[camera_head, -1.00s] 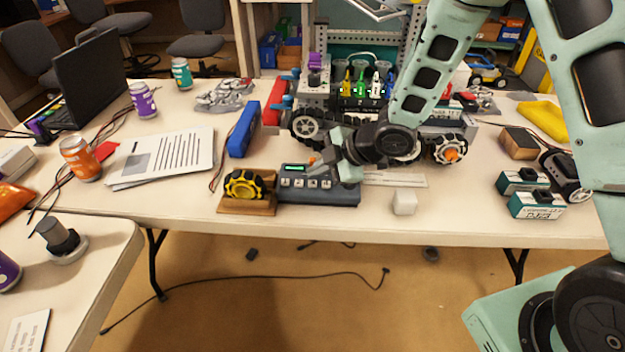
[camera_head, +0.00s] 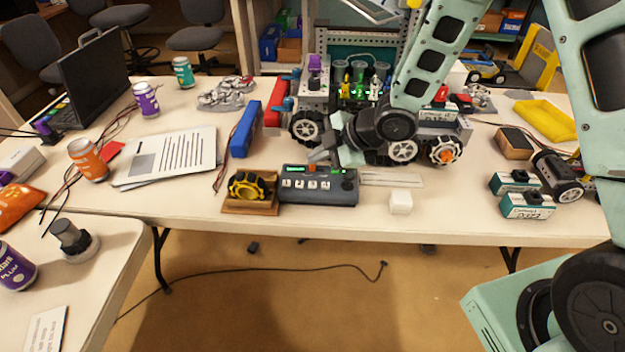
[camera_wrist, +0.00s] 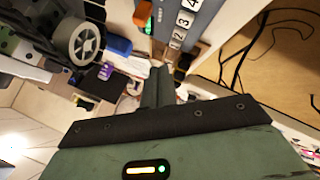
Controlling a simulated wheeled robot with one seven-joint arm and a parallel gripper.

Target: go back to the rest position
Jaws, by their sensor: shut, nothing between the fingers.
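My gripper (camera_head: 318,156) hangs over the table (camera_head: 330,222), just behind the dark control box (camera_head: 318,196) and in front of the wheeled robot (camera_head: 313,92). Its fingers are together and hold nothing. In the wrist view the shut fingers (camera_wrist: 158,86) point away from the camera, with the numbered keys of the control box (camera_wrist: 186,22) beyond them. The control box shows a green display, an orange lever and a row of white numbered keys. My gripper appears apart from the box.
A mecanum wheel on a wooden block (camera_head: 250,191) stands left of the control box. Blue (camera_head: 245,129) and red (camera_head: 277,102) blocks, papers (camera_head: 165,157) and cans are further left. Battery-like boxes (camera_head: 526,205) sit right.

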